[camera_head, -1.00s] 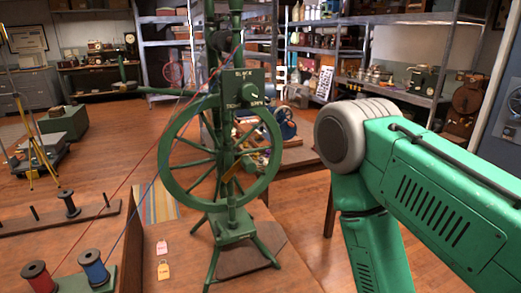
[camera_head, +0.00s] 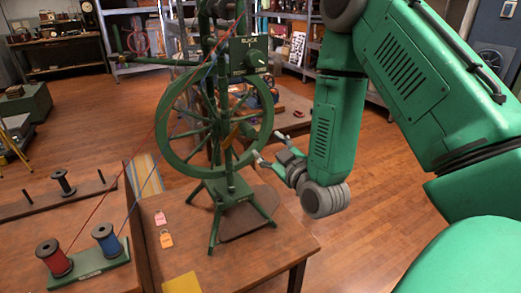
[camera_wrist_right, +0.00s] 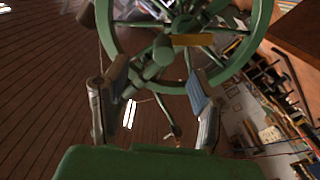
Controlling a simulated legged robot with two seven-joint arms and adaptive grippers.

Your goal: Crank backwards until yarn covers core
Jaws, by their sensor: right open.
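A green spinning wheel (camera_head: 166,143) stands upright on the table, with a knob panel (camera_head: 248,57) at its upper right. A yellow-brown piece (camera_head: 231,136) sits near the hub; it shows in the right wrist view (camera_wrist_right: 193,40) as well. I cannot tell whether it is the crank handle. Red spool (camera_head: 53,258) and blue spool (camera_head: 106,240) stand at lower left, their yarns running up to the wheel. The core is not clearly seen. My right gripper (camera_head: 262,160) is open and empty, just right of the wheel; its fingers (camera_wrist_right: 155,88) point toward the wheel. My left gripper is out of view.
The wooden table (camera_head: 180,253) bears pink and orange tags (camera_head: 160,218) and a yellow sheet (camera_head: 183,283). A dark spool (camera_head: 64,184) stands on a rack at left. Shelves line the back. Open floor (camera_head: 385,190) lies to the right.

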